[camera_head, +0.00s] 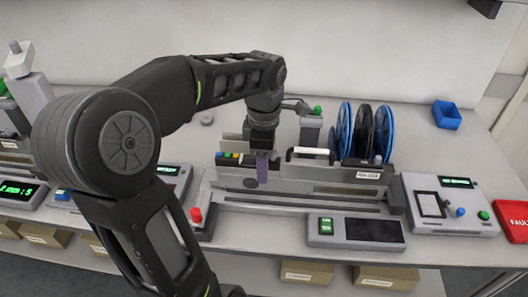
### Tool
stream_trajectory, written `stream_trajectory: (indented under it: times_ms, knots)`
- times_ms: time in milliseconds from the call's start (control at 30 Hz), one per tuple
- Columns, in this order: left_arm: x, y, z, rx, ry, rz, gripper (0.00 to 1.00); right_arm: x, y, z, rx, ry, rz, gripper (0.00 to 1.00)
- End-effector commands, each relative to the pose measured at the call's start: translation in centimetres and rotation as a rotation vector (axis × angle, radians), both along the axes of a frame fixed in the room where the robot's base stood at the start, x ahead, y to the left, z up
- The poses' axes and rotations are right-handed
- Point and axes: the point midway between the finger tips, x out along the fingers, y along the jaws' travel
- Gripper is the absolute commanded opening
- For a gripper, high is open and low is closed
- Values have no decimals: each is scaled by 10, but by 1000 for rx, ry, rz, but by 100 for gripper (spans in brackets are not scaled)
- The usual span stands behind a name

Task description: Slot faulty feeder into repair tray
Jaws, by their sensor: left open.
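A long grey feeder (325,178) with a white handle (313,151), reels and a small label at its right end sits in a station in the middle of the bench. Which feeder is faulty I cannot tell. My left gripper (262,170) points down at the feeder's left part, left of the white handle. It is open; its fingers look partly hidden, and I cannot tell whether they touch the feeder. A red tray (514,221) with cut-off lettering starting "FAULT" lies at the right edge, only partly in view. My right gripper is not in view.
Blue and black reels (364,132) stand upright on the feeder. A control box (450,204) with buttons lies right of it, a display panel (356,231) in front. A blue bin (446,114) stands at the back right. Bare bench lies around the bin.

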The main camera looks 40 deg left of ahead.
Motion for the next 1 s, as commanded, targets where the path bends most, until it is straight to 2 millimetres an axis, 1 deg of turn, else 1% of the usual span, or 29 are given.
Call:
stream_trajectory:
  times_ms: [33,100,200,333,567,1000]
  knots:
    - [-1,0,-8,-1,3,1,47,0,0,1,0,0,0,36]
    - [-1,0,-16,0,1,1,47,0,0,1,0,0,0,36]
    - [0,0,-26,0,1,-1,47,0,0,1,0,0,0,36]
    - [0,0,-31,1,-1,0,47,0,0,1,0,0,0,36]
    - [0,0,-31,1,-1,0,47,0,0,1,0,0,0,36]
    - [0,0,-31,1,-1,0,11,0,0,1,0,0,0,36]
